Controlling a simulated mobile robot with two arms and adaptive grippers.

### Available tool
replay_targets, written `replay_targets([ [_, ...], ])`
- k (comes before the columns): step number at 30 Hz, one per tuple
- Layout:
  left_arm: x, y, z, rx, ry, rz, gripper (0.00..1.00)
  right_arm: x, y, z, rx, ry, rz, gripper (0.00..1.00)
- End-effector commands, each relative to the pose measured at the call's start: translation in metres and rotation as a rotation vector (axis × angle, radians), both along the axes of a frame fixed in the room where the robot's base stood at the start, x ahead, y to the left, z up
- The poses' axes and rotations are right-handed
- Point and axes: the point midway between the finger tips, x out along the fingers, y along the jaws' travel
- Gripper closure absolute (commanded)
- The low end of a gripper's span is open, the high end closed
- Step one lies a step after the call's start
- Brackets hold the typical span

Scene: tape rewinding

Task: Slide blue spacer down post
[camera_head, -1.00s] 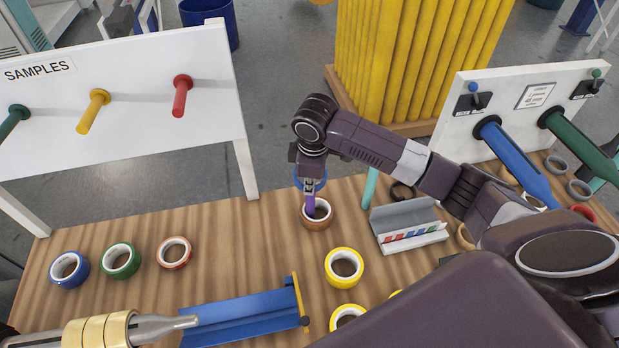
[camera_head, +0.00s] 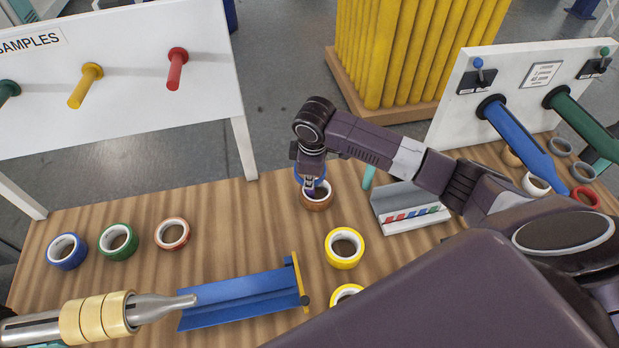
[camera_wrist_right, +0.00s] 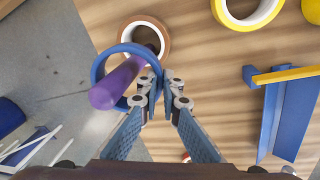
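The blue spacer (camera_wrist_right: 98,75) is a thin ring. In the right wrist view it encircles the purple post (camera_wrist_right: 118,85), apart from the post's rounded end. My right gripper (camera_wrist_right: 160,82) is shut on the ring's right edge. A brown tape roll (camera_wrist_right: 162,38) sits around the post near its base and also shows in the head view (camera_head: 317,203). There, my right gripper (camera_head: 309,186) is over the roll and hides most of the post and spacer. I cannot tell whether spacer and roll touch. My left gripper is not in view.
Yellow rolls (camera_head: 344,262) lie in front of the post, beside a blue trough (camera_head: 240,301). A grey holder (camera_head: 405,226) stands close to its right. A metal spindle (camera_head: 160,308) carries yellow rolls at lower left. Blue (camera_head: 65,251), green (camera_head: 117,243) and red (camera_head: 172,234) rolls lie left.

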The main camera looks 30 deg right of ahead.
Motion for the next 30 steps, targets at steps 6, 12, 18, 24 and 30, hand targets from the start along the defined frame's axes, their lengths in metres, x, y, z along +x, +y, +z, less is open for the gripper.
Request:
replay_targets([
  [6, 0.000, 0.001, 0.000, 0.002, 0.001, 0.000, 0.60, 0.000, 0.000, 0.000, 0.000, 0.000, 0.000, 0.88],
  [12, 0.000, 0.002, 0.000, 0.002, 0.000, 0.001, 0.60, 0.000, 0.000, 0.000, 0.000, 0.000, 0.000, 0.75],
  [18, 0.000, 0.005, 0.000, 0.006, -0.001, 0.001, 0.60, 0.000, 0.000, 0.001, 0.000, 0.000, 0.000, 0.75],
  [24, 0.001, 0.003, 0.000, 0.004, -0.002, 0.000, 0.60, -0.002, 0.001, 0.021, 0.002, -0.005, 0.001, 0.75],
  [30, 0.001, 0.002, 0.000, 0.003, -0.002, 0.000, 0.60, -0.009, 0.003, 0.063, 0.000, -0.006, 0.000, 0.75],
])
